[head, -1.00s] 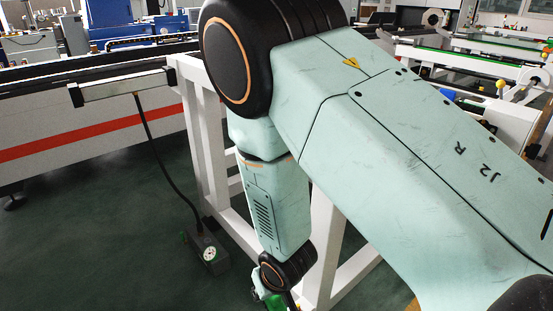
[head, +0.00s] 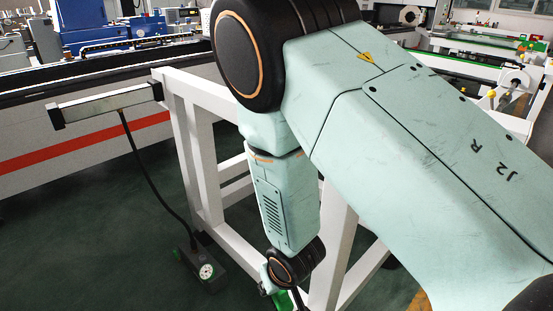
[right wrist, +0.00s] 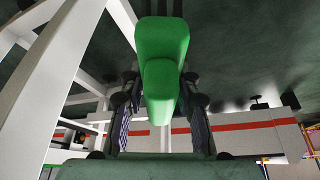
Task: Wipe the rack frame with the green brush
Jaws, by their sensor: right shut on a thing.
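The white rack frame (head: 207,175) stands in the middle of the head view, partly hidden behind my right arm. Its white beams also show at the left of the right wrist view (right wrist: 57,75). The green brush (right wrist: 162,45) is in my right gripper (right wrist: 159,105), between the two fingers, in the right wrist view. In the head view only a bit of green (head: 284,300) shows at the bottom edge, below my right wrist, close to a lower part of the rack. I cannot tell whether the brush touches the frame. My left gripper is not in view.
A grey bar (head: 105,103) sticks out left from the rack's top corner. A black cable (head: 150,175) hangs from it to a dark box with a dial (head: 204,271) on the floor. A long machine with a red stripe (head: 85,142) stands behind. Dark floor at left is clear.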

